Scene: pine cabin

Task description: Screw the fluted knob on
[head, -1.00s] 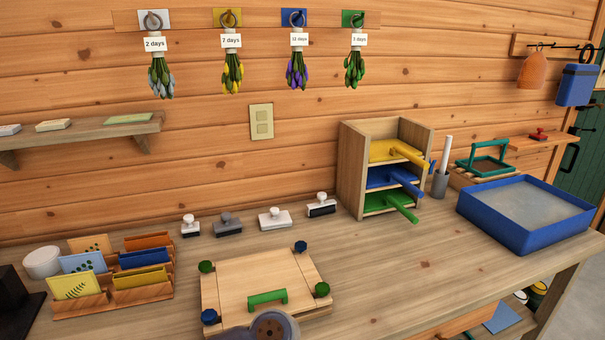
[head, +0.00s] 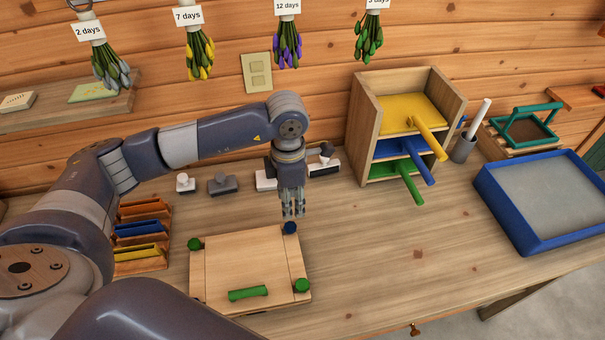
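A pale wooden flower press (head: 245,262) lies on the bench with a green bar handle (head: 248,293) on its top board. Green knobs stand at its back left (head: 194,244) and front right (head: 302,286) corners. A blue knob (head: 290,228) is at the back right corner. The knobs are too small to tell which is fluted. My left gripper (head: 292,212) points down just above the blue knob; whether its fingers touch it or are open is unclear. My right gripper is out of view.
Several stamps, one a grey stamp (head: 223,184), stand behind the press. A card rack (head: 140,245) is partly behind my arm. A wooden shelf unit (head: 364,135) with coloured handles and a blue tray (head: 510,215) stand right. The bench right of the press is clear.

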